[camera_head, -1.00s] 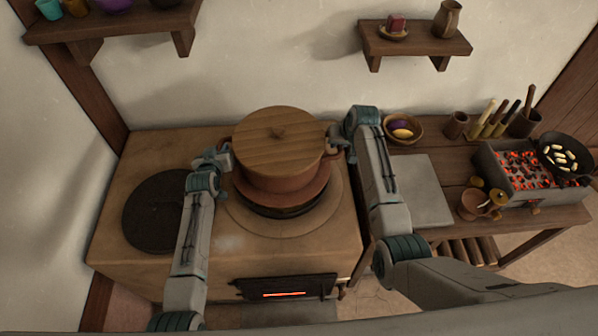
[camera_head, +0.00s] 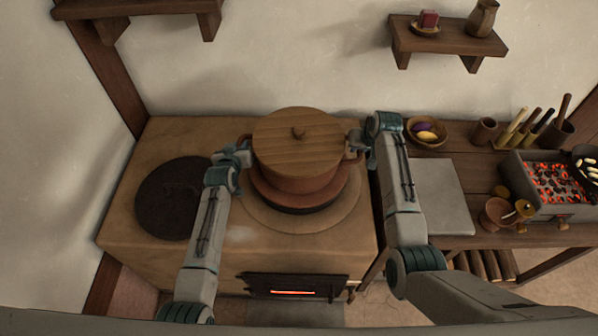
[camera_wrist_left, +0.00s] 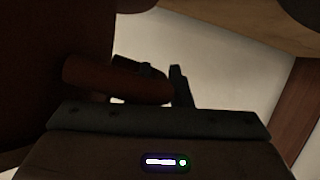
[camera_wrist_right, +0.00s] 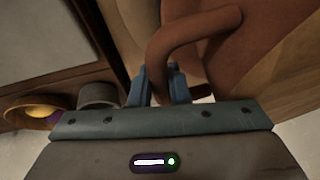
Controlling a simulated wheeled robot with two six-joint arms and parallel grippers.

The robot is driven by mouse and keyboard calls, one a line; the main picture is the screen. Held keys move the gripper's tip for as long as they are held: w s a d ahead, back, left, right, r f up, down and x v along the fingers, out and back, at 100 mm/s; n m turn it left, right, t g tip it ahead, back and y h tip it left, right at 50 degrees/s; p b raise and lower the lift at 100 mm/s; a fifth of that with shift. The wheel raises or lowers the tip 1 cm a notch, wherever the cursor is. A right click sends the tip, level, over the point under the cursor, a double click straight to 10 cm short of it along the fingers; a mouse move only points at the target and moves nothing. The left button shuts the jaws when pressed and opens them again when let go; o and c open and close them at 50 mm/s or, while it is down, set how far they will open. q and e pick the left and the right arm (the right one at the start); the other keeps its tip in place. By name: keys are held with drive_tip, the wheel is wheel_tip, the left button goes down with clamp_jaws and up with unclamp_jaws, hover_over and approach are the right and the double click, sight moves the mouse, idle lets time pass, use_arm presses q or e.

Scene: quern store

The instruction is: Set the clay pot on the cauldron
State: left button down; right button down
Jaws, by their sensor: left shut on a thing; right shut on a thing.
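The clay pot (camera_head: 296,172) is reddish brown, with a round wooden lid (camera_head: 298,138), and looks level. My left gripper (camera_head: 244,154) is shut on its left handle, seen dark in the left wrist view (camera_wrist_left: 112,80). My right gripper (camera_head: 357,146) is shut on its right handle, seen clearly in the right wrist view (camera_wrist_right: 185,42). The cauldron (camera_head: 322,195), a wide reddish-brown rim with a dark lower part, is directly under the pot on the stove. The pot hides most of it; I cannot tell whether the two touch.
The stove (camera_head: 140,215) carries a dark round plate (camera_head: 180,198) at left, and its firebox glows in front. At right, the bench holds a grey slab (camera_head: 441,195), a bowl (camera_head: 426,131), a small pot (camera_head: 497,213) and a brazier of hot coals (camera_head: 558,183). A shelf (camera_head: 445,45) hangs behind.

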use_arm(q)
drive_tip(key=shift+w+a+f+b, duration=0.1)
drive_tip(key=shift+a+f+b, duration=0.05)
drive_tip(key=shift+f+b, duration=0.4)
use_arm(e)
drive_tip(key=shift+d+f, duration=0.2)
drive_tip(key=shift+f, duration=0.45)
use_arm(q)
drive_tip(key=c, duration=1.3)
unclamp_jaws()
drive_tip(key=shift+r, duration=0.15)
drive_tip(key=shift+c, duration=0.2)
use_arm(e)
drive_tip(key=c, duration=1.4)
unclamp_jaws()
drive_tip(key=shift+s+r, duration=0.1)
drive_tip(key=shift+r, duration=0.05)
use_arm(q)
drive_tip(key=shift+s, duration=0.2)
use_arm(e)
drive_tip(key=shift+o, duration=0.2)
drive_tip(key=shift+a, duration=0.1)
